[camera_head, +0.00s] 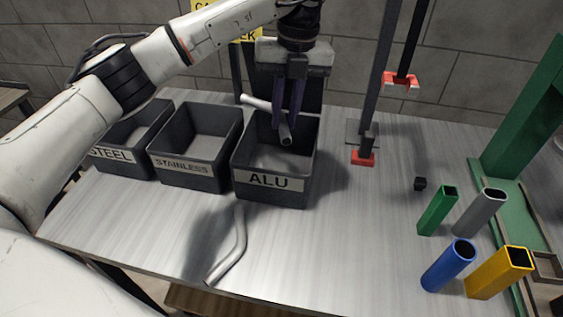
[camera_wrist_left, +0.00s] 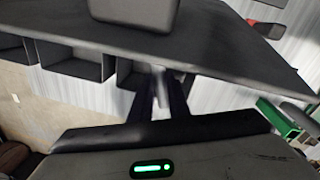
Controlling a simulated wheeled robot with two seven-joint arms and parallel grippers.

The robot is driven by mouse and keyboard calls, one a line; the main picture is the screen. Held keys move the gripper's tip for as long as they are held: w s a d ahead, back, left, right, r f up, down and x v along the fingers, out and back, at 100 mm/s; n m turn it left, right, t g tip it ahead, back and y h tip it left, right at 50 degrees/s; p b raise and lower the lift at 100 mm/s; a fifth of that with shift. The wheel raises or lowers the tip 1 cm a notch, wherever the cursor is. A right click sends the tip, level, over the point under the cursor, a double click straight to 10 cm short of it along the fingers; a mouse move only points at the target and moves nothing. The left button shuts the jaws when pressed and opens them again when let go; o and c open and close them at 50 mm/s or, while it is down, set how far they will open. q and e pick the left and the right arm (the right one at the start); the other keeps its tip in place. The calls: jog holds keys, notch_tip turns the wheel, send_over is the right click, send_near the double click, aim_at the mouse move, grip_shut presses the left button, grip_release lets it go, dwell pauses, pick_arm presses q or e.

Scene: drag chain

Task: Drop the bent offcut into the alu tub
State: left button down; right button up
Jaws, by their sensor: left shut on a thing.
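My left gripper (camera_head: 287,118) is shut on a bent grey metal tube, the bent offcut (camera_head: 257,103), and holds it over the alu tub (camera_head: 270,198). One end of the tube points down over the tub's opening; the other end reaches left and back. The tub is dark, with an "ALU" label on its front. In the wrist view the left gripper's fingers (camera_wrist_left: 160,105) point away, with a pale bit of the tube (camera_wrist_left: 158,76) between them. Another bent grey tube (camera_head: 240,240) lies on the table in front of the tubs. My right gripper is out of view.
The stainless tub (camera_head: 188,178) and steel tub (camera_head: 118,162) stand left of the alu tub. A dark post with a red clamp (camera_head: 363,158) stands to its right. Green, grey, blue and yellow tubes (camera_head: 500,272) stand at the right.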

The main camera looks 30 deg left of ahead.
pick_arm(q)
jog(key=c, duration=1.6)
grip_release()
jog(key=r, duration=0.3)
jog(key=r+p, duration=0.1)
jog(key=r, duration=0.3)
jog(key=d+r, duration=0.1)
jog(key=r, duration=0.2)
jog(key=shift+w+r, duration=0.15)
jog(key=shift+w, duration=0.2)
